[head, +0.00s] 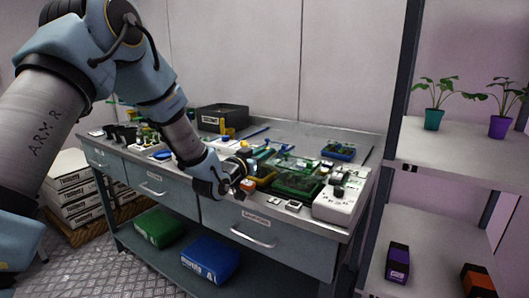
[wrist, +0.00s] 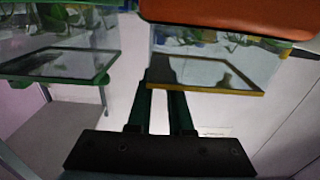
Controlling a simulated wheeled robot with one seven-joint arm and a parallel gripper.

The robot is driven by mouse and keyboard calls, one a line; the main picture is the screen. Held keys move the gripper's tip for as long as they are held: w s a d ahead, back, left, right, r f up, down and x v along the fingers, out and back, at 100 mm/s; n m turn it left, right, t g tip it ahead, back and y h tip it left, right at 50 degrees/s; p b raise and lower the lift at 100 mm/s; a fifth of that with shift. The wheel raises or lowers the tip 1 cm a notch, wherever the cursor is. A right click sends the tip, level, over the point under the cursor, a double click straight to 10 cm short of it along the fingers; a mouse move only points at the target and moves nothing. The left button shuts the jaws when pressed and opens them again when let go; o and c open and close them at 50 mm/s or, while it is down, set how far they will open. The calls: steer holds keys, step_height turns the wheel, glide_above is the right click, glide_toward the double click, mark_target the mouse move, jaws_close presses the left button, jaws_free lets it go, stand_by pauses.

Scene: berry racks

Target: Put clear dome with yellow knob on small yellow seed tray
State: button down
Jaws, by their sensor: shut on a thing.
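My gripper (head: 243,180) is low over the front of the bench, beside the trays. In the wrist view its two dark green fingers (wrist: 168,108) are close together, and their tips meet a clear box-shaped dome (wrist: 218,75) with a yellow edge. I take this as the dome it is shut on; the knob itself is hidden. In the head view a small yellow tray (head: 262,170) lies right by the gripper, partly covered by it. Whether the dome touches the tray cannot be told.
A larger green tray with a clear cover (head: 296,180) stands close on the right; its cover shows in the wrist view (wrist: 55,68). An orange thing (wrist: 230,18) is close to the wrist camera. A white box (head: 340,200) stands at the bench's right end.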

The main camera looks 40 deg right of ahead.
steer(key=c, duration=0.8)
jaws_free()
steer(key=shift+a+f, duration=0.1)
steer(key=b+v, duration=0.3)
steer(key=v, duration=0.9)
steer(key=w+a+f+n+t+y, duration=0.15)
steer(key=w+a+y, duration=0.25)
steer(key=a, duration=0.4)
steer(key=w+a+f+n+t+y, duration=0.1)
steer(key=w+a+f+n+y, duration=0.2)
steer(key=w+a, duration=0.3)
steer(key=w+a+f+n+t+y, duration=0.1)
steer(key=w+a+f+n+y, duration=0.2)
steer(key=a, duration=0.6)
steer(key=s+a+n+g+y, duration=0.2)
steer(key=a+y, duration=0.3)
steer(key=a, duration=0.8)
steer(key=s+a+n+g, duration=0.1)
steer(key=s+a, duration=0.2)
steer(key=s+a+n+g+y, duration=0.1)
steer(key=s+a+n+g, duration=0.1)
steer(key=s+a, duration=0.2)
steer(key=s+a+f+n+g+y, duration=0.1)
steer(key=s+a, duration=0.2)
steer(key=a, duration=0.1)
steer(key=shift+s+a+n+g, duration=0.15)
steer(key=shift+s+n+g, duration=0.05)
steer(key=shift+n+g, duration=0.05)
